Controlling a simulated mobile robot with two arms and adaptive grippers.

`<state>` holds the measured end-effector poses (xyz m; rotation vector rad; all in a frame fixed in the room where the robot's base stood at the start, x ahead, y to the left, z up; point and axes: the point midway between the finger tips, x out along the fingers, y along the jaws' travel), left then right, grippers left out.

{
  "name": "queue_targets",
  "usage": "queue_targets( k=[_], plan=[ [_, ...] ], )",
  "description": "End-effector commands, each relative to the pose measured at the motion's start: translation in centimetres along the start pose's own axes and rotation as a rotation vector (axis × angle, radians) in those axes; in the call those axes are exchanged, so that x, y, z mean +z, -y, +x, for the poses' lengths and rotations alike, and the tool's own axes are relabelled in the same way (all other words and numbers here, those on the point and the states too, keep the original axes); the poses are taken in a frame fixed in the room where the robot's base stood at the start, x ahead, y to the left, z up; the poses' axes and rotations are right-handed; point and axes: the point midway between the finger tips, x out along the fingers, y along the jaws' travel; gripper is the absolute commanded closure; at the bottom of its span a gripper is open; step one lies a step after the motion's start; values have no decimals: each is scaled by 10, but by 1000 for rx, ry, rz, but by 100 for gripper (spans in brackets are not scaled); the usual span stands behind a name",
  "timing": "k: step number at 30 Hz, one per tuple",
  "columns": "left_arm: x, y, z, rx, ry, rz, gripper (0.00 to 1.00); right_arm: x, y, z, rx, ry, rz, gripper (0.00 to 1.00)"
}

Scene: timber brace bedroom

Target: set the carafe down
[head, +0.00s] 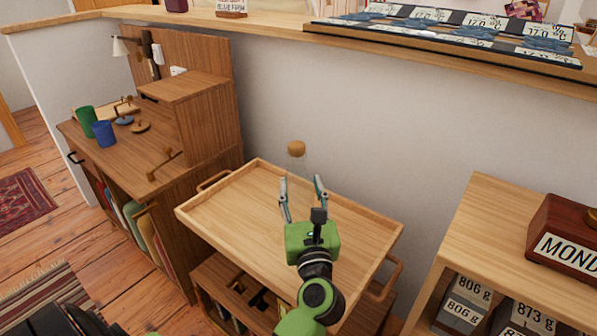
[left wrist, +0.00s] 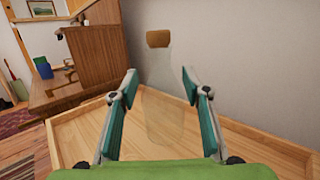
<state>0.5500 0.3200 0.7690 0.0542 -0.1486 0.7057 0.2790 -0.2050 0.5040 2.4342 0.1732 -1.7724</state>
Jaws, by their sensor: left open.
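The carafe is clear glass with a round cork stopper (head: 296,148), and its glass body is faint in the head view. In the left wrist view the carafe (left wrist: 160,105) stands upright between and beyond my open fingers, over the wooden tray top (left wrist: 75,133). Its base looks to be on the tray top, though the clear glass makes contact hard to see. My left gripper (head: 303,193) is open, one finger on each side of the carafe, with gaps visible. The tray top of the trolley (head: 225,205) has a raised rim. My right gripper is not seen.
A wooden desk (head: 155,160) with green (head: 86,121) and blue cups (head: 103,133) stands left. A shelf unit (head: 480,215) with a day block (head: 565,240) stands right. A wall and ledge (head: 270,30) rise behind. The tray's left part is bare.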

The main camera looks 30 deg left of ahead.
Motion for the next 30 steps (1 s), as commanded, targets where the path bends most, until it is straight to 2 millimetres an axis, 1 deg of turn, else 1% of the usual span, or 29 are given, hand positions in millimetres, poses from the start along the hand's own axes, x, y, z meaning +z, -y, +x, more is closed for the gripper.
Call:
queue_targets(
  k=[1,3,6,9,30],
  plan=[
    [-2,0,-10,0,-3,0,57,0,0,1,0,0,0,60],
    [-1,0,-20,0,-2,0,57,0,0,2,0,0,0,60],
    [0,0,-30,0,0,0,57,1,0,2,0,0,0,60],
    [0,0,-34,0,0,0,57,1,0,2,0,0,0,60],
    [0,0,-35,0,0,0,57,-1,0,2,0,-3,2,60]
  ],
)
